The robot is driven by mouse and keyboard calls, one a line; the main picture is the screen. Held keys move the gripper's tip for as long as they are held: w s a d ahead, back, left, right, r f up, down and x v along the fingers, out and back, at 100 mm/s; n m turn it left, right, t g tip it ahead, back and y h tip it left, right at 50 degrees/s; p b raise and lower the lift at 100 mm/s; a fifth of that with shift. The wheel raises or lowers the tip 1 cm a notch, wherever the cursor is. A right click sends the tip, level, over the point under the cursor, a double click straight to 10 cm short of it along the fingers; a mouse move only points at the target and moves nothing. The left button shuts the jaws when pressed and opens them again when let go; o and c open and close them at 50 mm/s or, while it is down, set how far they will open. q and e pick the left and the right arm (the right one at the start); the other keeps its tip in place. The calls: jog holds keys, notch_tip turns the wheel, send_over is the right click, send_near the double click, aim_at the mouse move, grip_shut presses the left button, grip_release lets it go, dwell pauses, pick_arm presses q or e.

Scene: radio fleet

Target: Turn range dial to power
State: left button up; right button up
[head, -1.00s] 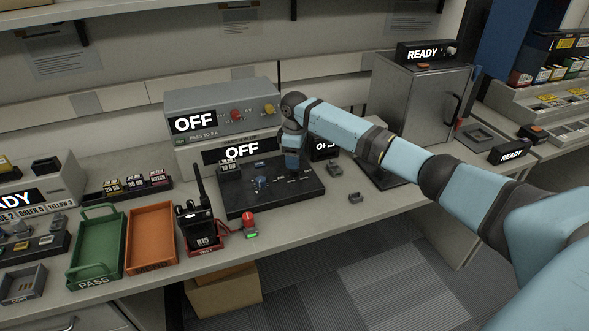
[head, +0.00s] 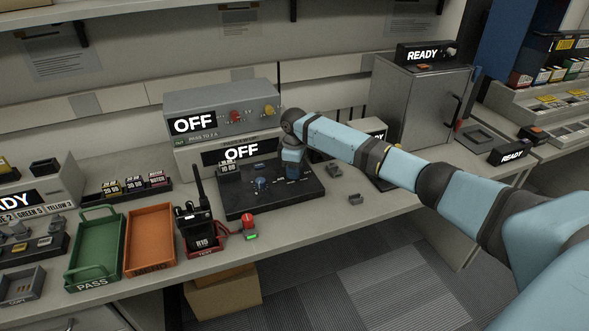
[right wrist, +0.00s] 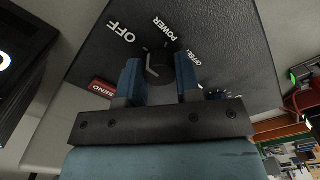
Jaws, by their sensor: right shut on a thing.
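The range dial (right wrist: 158,70) is a small dark knob on a black panel. In the right wrist view the white labels OFF (right wrist: 120,33) and POWER (right wrist: 168,35) are printed around it, with OFFSET beside. My right gripper (right wrist: 160,78) has its two blue fingers on either side of the dial and is shut on it. The dial's exact pointing is hard to read. In the head view my right gripper (head: 291,176) reaches down onto the black test panel (head: 250,205) and hides the dial. My left gripper is not in view.
A radio (head: 197,222) stands in a red holder left of the panel, near a red button (head: 248,221). Green (head: 97,250) and orange (head: 150,240) trays lie further left. Displays reading OFF (head: 240,152) stand behind the panel. Small grey fixtures (head: 355,199) sit to its right.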

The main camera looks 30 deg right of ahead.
jog(key=shift+a+r+m+p, duration=0.1)
jog(key=shift+r+m+p, duration=0.2)
jog(key=shift+m+p, duration=1.15)
jog(key=m+p, duration=0.2)
jog(key=p, duration=0.4)
jog(key=shift+p, duration=0.4)
jog(key=shift+m+p, duration=1.05)
jog(key=shift+p, duration=0.05)
jog(key=m+p, duration=0.3)
jog(key=shift+f+m, duration=0.15)
jog(key=shift+m, duration=0.15)
pick_arm(q)
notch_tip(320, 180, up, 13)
jog(key=p, duration=0.1)
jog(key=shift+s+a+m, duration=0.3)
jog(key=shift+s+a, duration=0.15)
pick_arm(e)
jog(key=shift+f+m, duration=0.1)
jog(key=shift+m, duration=0.5)
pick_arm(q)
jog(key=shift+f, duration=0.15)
